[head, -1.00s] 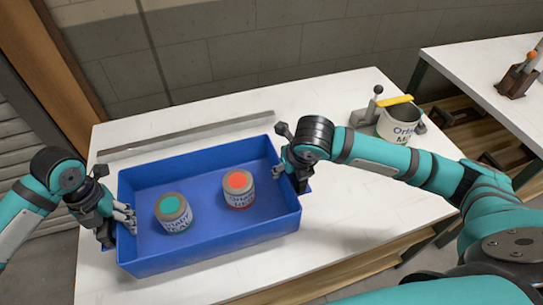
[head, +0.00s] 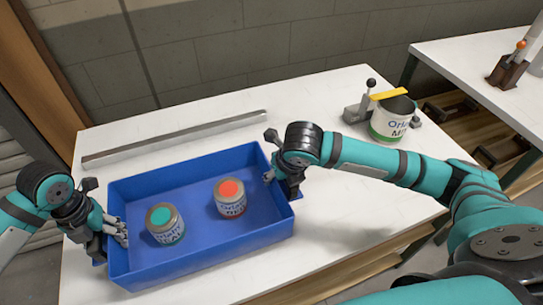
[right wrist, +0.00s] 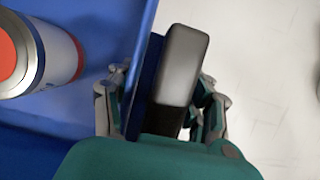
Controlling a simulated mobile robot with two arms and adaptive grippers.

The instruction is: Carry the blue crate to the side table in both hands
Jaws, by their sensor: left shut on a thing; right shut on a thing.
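The blue crate (head: 192,262) is over the white table, at the left of the head view. It holds a can with a teal top (head: 165,224) and a can with an orange-red top (head: 230,198), both upright. My left gripper (head: 112,230) is shut on the crate's left wall. My right gripper (head: 283,180) is shut on its right wall. In the right wrist view the fingers (right wrist: 160,105) stand either side of the blue wall, beside the red-topped can (right wrist: 38,52). I cannot tell whether the crate touches the table.
A metal bar (head: 175,138) lies behind the crate on the white table (head: 330,240). A white can (head: 392,118) stands by a grey device with a yellow bar (head: 384,95) at the back right. Another white table (head: 465,75) stands at the right, with a gap between.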

